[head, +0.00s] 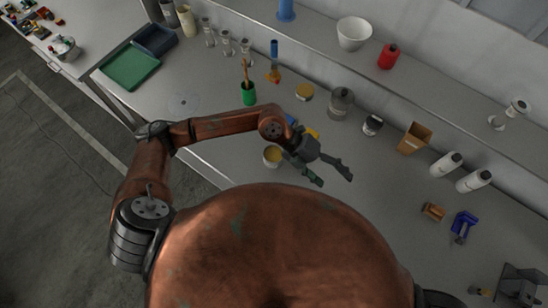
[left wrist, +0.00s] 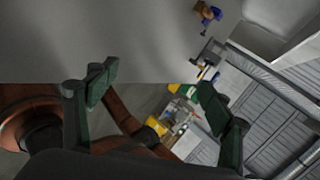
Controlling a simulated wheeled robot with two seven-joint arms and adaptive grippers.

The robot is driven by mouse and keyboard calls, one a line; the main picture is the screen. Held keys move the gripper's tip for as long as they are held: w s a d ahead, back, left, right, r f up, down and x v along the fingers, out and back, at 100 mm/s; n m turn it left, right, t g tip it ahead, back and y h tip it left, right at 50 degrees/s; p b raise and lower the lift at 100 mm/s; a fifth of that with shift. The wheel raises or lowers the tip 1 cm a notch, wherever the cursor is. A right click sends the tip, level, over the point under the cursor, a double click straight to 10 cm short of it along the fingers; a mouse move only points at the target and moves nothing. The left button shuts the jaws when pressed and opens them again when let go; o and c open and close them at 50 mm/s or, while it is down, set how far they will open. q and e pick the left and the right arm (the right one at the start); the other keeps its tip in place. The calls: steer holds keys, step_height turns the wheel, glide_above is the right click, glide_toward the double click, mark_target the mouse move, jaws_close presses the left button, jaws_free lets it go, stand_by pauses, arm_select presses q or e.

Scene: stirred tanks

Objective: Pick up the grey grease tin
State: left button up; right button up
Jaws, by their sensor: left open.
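A small round pale-grey tin with a yellowish top (head: 272,156), which looks like the grease tin, stands on the bench in the head view, just left of my left gripper's body. My left gripper (head: 333,179) is open and empty above the bench, its fingers pointing right and toward the front, away from this tin. In the left wrist view the open fingers (left wrist: 155,88) have nothing between them, and the tin is not seen there. Another short tin with a yellow top (head: 303,92) stands farther back. My right gripper is not in view.
A green cup (head: 249,95) with a wooden-handled tool stands behind my left forearm. A grey canister (head: 340,102), a dark-lidded jar (head: 373,125), a cardboard box (head: 414,138) and white bottles (head: 446,164) line the back.

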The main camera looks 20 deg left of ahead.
arm_select(q)
steer(key=w+a+f+y, duration=0.3)
steer(key=a+f+y, duration=0.1)
steer(key=a+f, duration=0.25)
steer(key=n+t+y, duration=0.1)
steer(key=t+y, duration=0.1)
steer(key=y, duration=0.4)
glide_above(274, 160)
step_height(274, 160, down, 4)
steer(key=shift+d+f, duration=0.1)
steer(key=shift+f, duration=0.1)
steer(key=f+p, duration=0.1)
steer(key=f, duration=0.1)
steer(key=f+p, duration=0.1)
steer(key=f, duration=0.2)
steer(key=shift+s+a+f, duration=0.1)
steer(key=shift+a, duration=0.1)
steer(key=shift+f, duration=0.35)
steer(key=c, duration=1.3)
